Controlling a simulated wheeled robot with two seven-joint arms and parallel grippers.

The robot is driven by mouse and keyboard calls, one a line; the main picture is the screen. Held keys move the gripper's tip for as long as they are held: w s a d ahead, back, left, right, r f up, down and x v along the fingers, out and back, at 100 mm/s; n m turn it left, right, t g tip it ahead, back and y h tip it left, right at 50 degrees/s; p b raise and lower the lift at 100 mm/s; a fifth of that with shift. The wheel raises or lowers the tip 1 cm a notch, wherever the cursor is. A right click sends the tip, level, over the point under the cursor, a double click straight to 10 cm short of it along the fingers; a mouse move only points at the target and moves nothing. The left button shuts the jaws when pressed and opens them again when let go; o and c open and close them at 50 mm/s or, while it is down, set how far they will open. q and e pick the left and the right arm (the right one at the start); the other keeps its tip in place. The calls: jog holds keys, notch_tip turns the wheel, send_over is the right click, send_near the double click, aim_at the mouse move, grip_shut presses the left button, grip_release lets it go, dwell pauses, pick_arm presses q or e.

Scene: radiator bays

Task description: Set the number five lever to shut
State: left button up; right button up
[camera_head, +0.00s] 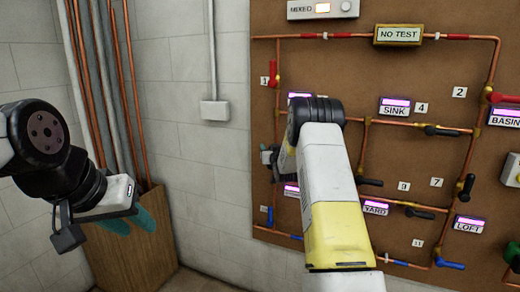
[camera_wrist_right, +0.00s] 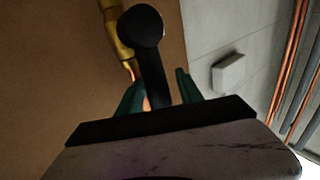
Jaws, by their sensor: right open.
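A board of copper pipes carries several levers with number tags. I read tags 1, 2, 4, 7, 9 and 11 in the head view; no tag with a five shows, and my right arm covers part of the board. In the right wrist view, a black lever (camera_wrist_right: 155,75) with a round end sits beside a brass valve (camera_wrist_right: 122,42). My right gripper (camera_wrist_right: 158,90) is open, its teal fingers on either side of this lever. I cannot tell if they touch it. My left gripper (camera_head: 130,222) hangs off the board at the left; its finger gap is unclear.
The brown board (camera_head: 345,80) fills the right side. A NO TEST sign (camera_head: 400,34), a SINK label (camera_head: 394,111) and a YARD label (camera_head: 375,209) are on it. Vertical pipes (camera_head: 110,90) and a grey wall box (camera_head: 214,110) are at the left.

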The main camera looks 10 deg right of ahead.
grip_shut()
dwell(1.4)
